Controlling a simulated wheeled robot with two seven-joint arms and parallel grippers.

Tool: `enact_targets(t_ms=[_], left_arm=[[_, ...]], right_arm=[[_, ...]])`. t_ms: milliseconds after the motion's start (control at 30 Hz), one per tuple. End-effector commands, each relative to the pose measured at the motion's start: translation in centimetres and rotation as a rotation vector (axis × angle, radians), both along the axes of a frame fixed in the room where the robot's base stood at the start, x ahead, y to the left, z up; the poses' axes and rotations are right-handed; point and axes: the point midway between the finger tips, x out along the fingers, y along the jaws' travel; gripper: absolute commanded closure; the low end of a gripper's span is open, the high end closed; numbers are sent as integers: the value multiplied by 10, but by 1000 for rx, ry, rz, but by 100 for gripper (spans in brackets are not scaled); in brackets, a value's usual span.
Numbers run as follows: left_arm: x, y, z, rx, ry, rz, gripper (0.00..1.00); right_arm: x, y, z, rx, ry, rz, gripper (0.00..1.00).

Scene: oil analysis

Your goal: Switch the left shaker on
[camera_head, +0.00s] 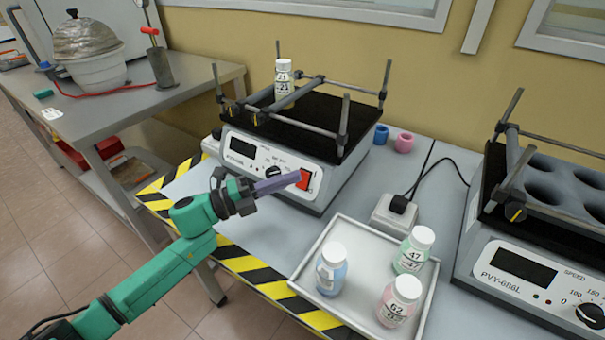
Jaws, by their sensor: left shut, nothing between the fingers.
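The left shaker (270,152) stands on the bench near the wall, with a white front panel, a dark blank display, a knob and a red switch (304,179) at the panel's right end. A white-capped bottle (284,82) stands on its black platform between the bars. My left gripper (297,177) is shut and empty. Its fingertips are at the red switch and cover part of it; I cannot tell whether they touch it. My right gripper is not in view.
A white tray (297,283) with three capped bottles stands in front of the shaker. A second shaker (533,279) is at the right. A power adapter (395,214) with a cable lies between them. Blue and pink small cups (403,142) stand behind. Striped tape marks the bench edge.

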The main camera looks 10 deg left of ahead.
Motion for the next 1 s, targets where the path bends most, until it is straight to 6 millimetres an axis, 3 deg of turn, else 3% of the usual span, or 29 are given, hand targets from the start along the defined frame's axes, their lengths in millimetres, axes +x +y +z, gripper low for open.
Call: enact_targets(t_ms=[1000], left_arm=[[7, -3, -4, 1, -1, 0, 100]], right_arm=[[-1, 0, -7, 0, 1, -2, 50]])
